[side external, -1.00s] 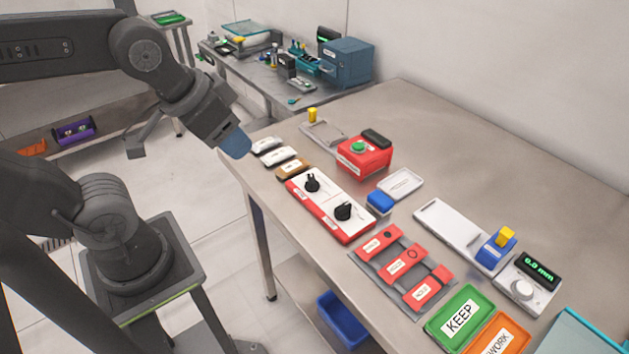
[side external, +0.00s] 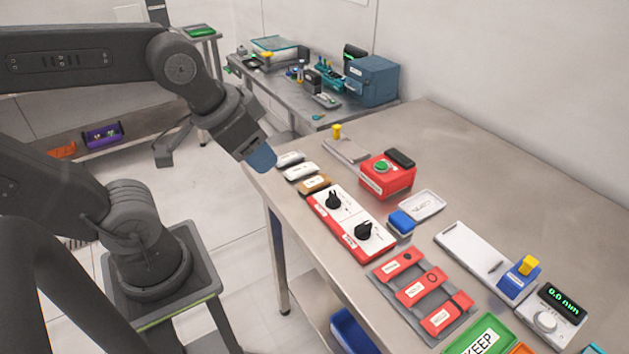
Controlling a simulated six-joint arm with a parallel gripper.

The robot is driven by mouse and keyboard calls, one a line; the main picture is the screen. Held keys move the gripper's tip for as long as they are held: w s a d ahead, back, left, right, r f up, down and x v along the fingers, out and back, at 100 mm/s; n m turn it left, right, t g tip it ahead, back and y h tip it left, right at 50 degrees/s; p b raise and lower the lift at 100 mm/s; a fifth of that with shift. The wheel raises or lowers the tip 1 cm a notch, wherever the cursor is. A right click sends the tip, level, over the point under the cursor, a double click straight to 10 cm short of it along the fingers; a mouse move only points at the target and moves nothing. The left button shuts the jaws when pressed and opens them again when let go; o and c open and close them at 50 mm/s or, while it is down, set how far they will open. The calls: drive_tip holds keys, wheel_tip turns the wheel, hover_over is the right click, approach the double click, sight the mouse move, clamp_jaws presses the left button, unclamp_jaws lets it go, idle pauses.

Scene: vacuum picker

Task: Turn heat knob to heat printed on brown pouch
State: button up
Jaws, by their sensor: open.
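A red and white control panel (side external: 347,217) lies near the front edge of the table and carries two black knobs. One knob (side external: 334,200) is toward the back and the other knob (side external: 366,230) is nearer the camera. Which one is the heat knob cannot be read. A brown pouch (side external: 314,185) lies just behind the panel; its print is too small to read. Two pale pouches (side external: 299,172) lie beyond it in a row. My gripper (side external: 262,159) hangs at the table's left edge, beside the pouches and apart from the panel. Its fingertips are hard to make out.
A red box with a green button (side external: 387,176) stands behind the panel. A rack of red plates (side external: 418,290) lies toward the camera. The table's back right is clear.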

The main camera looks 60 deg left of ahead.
drive_tip(key=n+g+y, duration=0.4)
drive_tip(key=n, duration=1)
hover_over(334, 195)
drive_tip(key=s+d, duration=0.2)
drive_tip(key=d, duration=0.3)
wheel_tip(334, 195, down, 8)
drive_tip(key=x, duration=1.4)
drive_tip(key=shift+r, duration=0.1)
drive_tip(key=shift+c, duration=0.4)
drive_tip(key=shift+m, duration=0.3)
clamp_jaws()
